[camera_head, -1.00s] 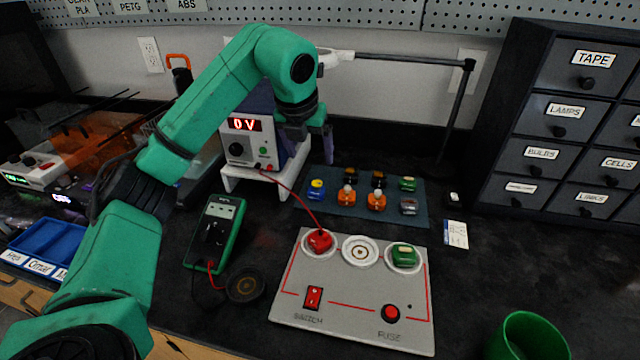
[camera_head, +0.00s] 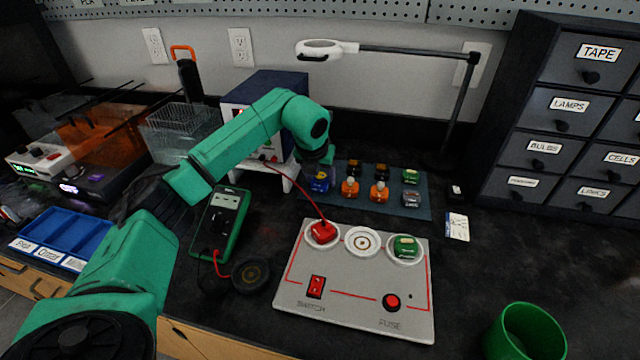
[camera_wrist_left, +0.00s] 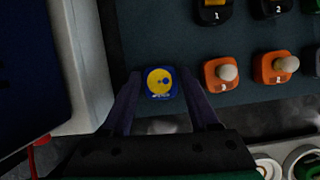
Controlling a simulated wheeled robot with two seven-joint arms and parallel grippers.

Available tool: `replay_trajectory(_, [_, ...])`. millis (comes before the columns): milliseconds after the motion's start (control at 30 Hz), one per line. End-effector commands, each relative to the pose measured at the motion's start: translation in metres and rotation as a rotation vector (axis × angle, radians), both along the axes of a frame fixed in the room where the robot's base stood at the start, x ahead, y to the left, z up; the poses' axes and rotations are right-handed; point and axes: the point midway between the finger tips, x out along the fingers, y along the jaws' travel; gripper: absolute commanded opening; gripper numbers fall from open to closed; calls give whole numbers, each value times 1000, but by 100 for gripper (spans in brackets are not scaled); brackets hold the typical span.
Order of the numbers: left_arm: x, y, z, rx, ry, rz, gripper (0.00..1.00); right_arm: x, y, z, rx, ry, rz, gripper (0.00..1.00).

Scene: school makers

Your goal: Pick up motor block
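The blue block with a yellow round top, which looks like the motor block (camera_wrist_left: 160,82), stands at the left end of the dark mat. In the head view the blue block (camera_head: 319,182) shows just below my left gripper (camera_head: 316,168), partly hidden by it. In the left wrist view the fingers of my left gripper (camera_wrist_left: 160,95) are spread, one on each side of the block. I cannot tell whether they touch it. My right gripper is not in view.
Orange blocks (camera_head: 350,188), black blocks and others stand close to the right on the mat (camera_head: 420,205). The power supply on its white stand (camera_head: 240,168) is close on the left. The circuit board (camera_head: 355,285) lies in front.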

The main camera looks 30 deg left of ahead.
Motion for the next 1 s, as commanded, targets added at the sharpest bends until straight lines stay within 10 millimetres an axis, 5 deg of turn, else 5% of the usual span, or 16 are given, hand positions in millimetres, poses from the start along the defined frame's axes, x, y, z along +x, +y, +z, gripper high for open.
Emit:
replay_trajectory(33, [0, 0, 0, 0, 0, 0, 37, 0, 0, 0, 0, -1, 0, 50])
replay_trajectory(133, [0, 0, 0, 0, 0, 0, 0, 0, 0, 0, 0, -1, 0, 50])
replay_trajectory(567, [1, 0, 16, 0, -3, 1, 0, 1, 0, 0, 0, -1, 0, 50])
replay_trajectory(1000, [1, -1, 137, -2, -6, 0, 0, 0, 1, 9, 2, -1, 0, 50])
